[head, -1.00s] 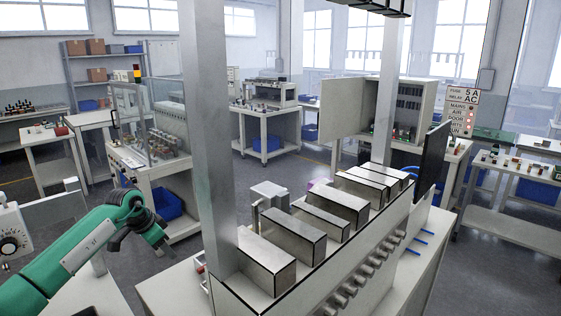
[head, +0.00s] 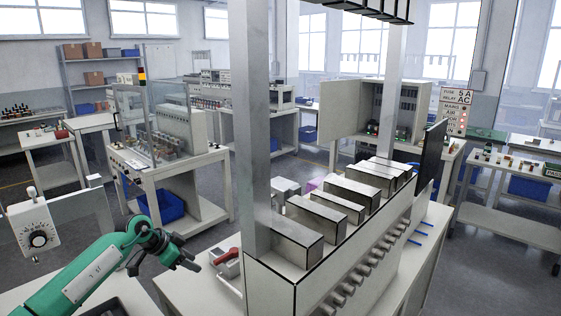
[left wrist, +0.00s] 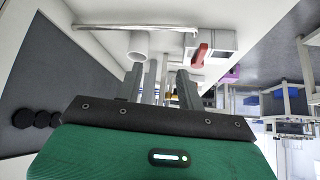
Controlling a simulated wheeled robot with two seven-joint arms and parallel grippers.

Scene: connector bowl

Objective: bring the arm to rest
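My left arm (head: 85,278) is green and comes in from the lower left in the head view. My left gripper (head: 187,258) is dark and hangs in front of the machine bench, left of the red-handled device (head: 228,258). In the left wrist view the fingers of my left gripper (left wrist: 160,85) stand apart, with nothing seen held between them. The red handle (left wrist: 200,56) and a white cylinder (left wrist: 141,45) lie beyond the fingertips. My right gripper is in neither view.
A machine bench with a row of metal boxes (head: 345,190) and a tall grey post (head: 256,130) stands right of the gripper. A white box with a dial (head: 38,235) is at the left.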

